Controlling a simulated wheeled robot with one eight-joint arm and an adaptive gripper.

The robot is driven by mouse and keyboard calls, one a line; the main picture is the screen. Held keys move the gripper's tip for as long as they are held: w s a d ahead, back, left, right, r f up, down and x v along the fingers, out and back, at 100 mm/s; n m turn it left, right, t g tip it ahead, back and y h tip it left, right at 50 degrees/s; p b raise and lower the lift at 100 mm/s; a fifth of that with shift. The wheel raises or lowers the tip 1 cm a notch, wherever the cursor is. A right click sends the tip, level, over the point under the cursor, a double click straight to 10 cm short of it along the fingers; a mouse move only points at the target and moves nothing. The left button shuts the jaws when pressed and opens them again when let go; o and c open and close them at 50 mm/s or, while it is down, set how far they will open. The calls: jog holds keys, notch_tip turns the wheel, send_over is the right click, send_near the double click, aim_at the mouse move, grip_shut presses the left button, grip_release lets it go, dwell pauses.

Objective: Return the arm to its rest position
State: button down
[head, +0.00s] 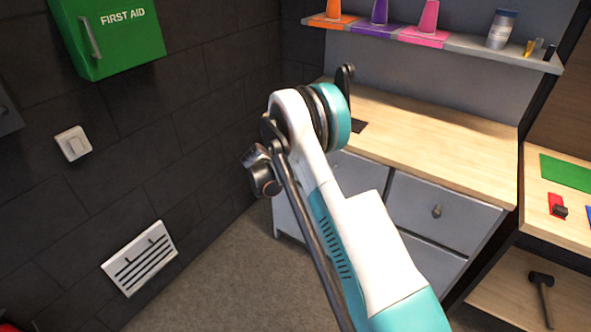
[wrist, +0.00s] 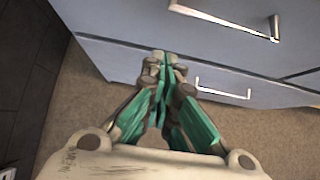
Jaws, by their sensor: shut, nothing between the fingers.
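My arm (head: 375,245) rises from the bottom of the head view, white and teal, and bends at an elbow joint in front of the wooden counter. My gripper (wrist: 162,62) is in the wrist view, its teal and grey fingers together and empty. It points toward the front of a grey drawer cabinet (wrist: 130,62), with carpet visible below. I cannot tell whether the fingertips touch the cabinet. In the head view the gripper is not clearly visible; the arm hides the area behind it.
The wooden counter (head: 440,115) tops grey drawers (head: 440,208) close behind my arm. A shelf (head: 470,46) with cones and a jar hangs above. A first aid box (head: 110,35) and vent (head: 140,258) are on the dark left wall. Carpet (head: 215,285) is clear at lower left.

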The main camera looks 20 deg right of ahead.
jog(key=shift+p+v, duration=0.35)
jog(key=shift+v, duration=1.2)
jog(key=s+a+r+m+y, duration=0.1)
jog(key=s+r+m+y, duration=0.1)
jog(key=s+r+m, duration=0.65)
jog(key=s+a+r+m+y, duration=0.1)
jog(key=s+a+r+m, duration=0.15)
jog(key=s+r, duration=1.05)
jog(key=s+a+r+m+t+y, duration=0.1)
jog(key=s+a+r+m+y, duration=0.1)
jog(key=s+m, duration=0.5)
jog(key=s+a+r+m+t+y, duration=0.1)
jog(key=s+r+m, duration=0.3)
jog(key=s, duration=1.2)
jog(key=a+m+y, duration=0.1)
jog(key=m, duration=0.2)
jog(key=shift+s+a+r, duration=0.15)
jog(key=shift+s+r, duration=0.15)
